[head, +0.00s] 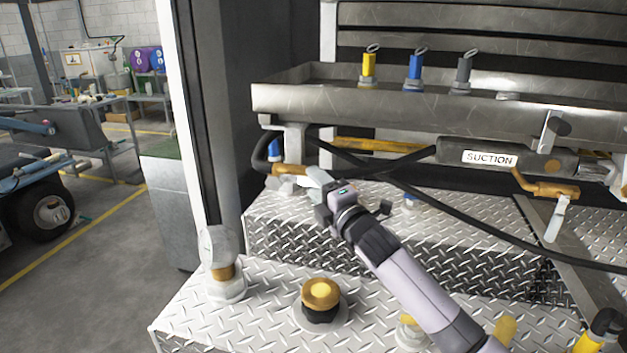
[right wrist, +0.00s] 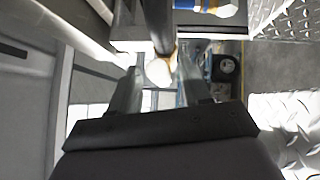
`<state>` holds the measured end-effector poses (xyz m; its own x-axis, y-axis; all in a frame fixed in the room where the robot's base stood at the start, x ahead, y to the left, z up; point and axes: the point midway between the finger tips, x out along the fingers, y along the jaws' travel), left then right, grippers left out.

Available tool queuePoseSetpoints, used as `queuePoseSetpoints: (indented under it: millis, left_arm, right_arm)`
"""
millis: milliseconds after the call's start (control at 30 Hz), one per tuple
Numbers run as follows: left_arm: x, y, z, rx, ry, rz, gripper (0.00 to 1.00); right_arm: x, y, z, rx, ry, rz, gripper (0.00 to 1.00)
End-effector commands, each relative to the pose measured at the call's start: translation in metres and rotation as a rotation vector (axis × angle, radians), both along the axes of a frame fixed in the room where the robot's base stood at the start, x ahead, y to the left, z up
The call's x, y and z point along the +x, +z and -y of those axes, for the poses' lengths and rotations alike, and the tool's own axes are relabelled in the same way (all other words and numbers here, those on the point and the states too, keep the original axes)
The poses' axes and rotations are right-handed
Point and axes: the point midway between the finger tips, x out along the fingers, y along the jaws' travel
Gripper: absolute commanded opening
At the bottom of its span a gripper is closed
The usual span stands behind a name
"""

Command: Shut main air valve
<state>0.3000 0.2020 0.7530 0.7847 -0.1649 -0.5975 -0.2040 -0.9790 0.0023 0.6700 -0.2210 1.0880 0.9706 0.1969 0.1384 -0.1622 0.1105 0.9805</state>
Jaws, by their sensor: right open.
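A brass valve (head: 288,169) sits on the pipework under the left end of the steel tray, with a black hose curving down to it. A pale handle-like part (head: 284,185) shows just below it, partly hidden by my gripper. My right gripper (head: 312,181) is just right of this valve, its fingers pointing left toward it. In the right wrist view the fingers (right wrist: 157,80) are apart, with a pale rounded end (right wrist: 159,71) of a dark bar or hose showing between them. I cannot tell whether they touch it. My left gripper is not in view.
A steel tray (head: 300,98) with yellow, blue and grey nozzles overhangs the valve. A cylinder labelled SUCTION (head: 490,158) and another brass valve (head: 545,187) with a pale lever are at right. A gauge (head: 219,255) and brass cap (head: 320,293) stand on the diamond-plate deck (head: 270,275).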

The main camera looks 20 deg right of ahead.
Motion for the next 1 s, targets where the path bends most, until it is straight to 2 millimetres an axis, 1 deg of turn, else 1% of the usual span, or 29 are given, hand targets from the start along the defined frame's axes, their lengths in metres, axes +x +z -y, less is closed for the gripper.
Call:
queuePoseSetpoints:
  millis: [33,200,567,667,700,733,867,1000]
  left_arm:
    - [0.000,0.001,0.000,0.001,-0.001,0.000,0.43]
    - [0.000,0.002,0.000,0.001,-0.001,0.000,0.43]
    - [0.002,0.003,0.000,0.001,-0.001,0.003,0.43]
    - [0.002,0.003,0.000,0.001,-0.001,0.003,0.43]
    - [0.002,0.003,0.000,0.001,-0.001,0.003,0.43]
    - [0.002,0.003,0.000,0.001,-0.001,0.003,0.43]
    - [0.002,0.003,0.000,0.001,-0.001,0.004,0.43]
    - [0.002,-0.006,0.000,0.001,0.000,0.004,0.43]
  right_arm:
    - [0.005,0.002,-0.001,0.001,0.000,0.000,0.47]
    - [0.013,0.003,-0.003,0.002,0.001,0.000,0.47]
    - [0.016,0.002,-0.004,0.001,0.001,0.000,0.47]
    - [0.016,0.002,-0.004,0.001,0.001,0.000,0.18]
    - [0.016,0.002,-0.004,0.001,0.001,0.000,0.05]
    - [0.016,0.002,-0.004,0.001,0.001,0.000,0.00]
    - [0.015,0.002,-0.004,0.002,0.001,-0.001,0.00]
    - [0.016,-0.003,-0.004,0.019,0.000,0.012,0.00]
